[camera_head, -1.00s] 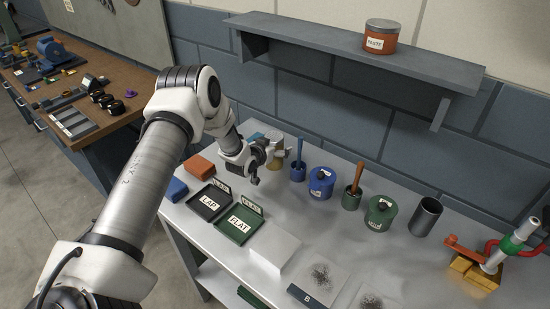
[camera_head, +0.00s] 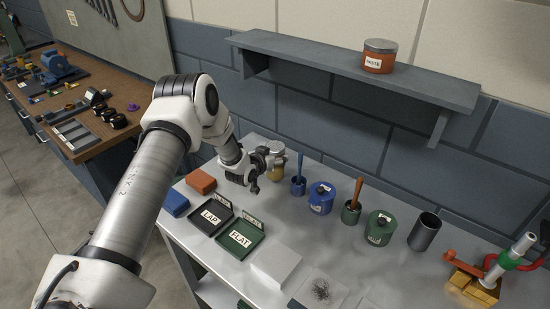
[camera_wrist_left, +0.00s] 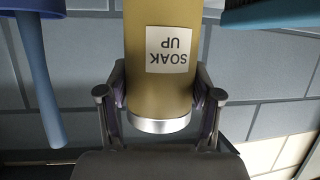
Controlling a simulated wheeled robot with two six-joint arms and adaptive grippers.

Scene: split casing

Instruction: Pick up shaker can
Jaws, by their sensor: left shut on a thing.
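The shaker can is a gold cylinder with a silver end and a white "SOAK UP" label. It fills the middle of the left wrist view (camera_wrist_left: 158,88), where it appears upside down. In the head view the can (camera_head: 276,173) is at the back left of the grey bench, partly hidden by my gripper. My left gripper (camera_head: 263,162) is shut on it, with one finger on each side of the can in the wrist view. I cannot tell whether its base touches the bench. My right gripper is not in view.
Right of the can stand a blue cup (camera_head: 298,188) with a handle, a blue pot (camera_head: 321,199), a green pot (camera_head: 381,228) and a dark cylinder (camera_head: 424,232). LAP (camera_head: 211,217) and FLAT (camera_head: 240,240) trays lie in front. A shelf (camera_head: 330,62) hangs above.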

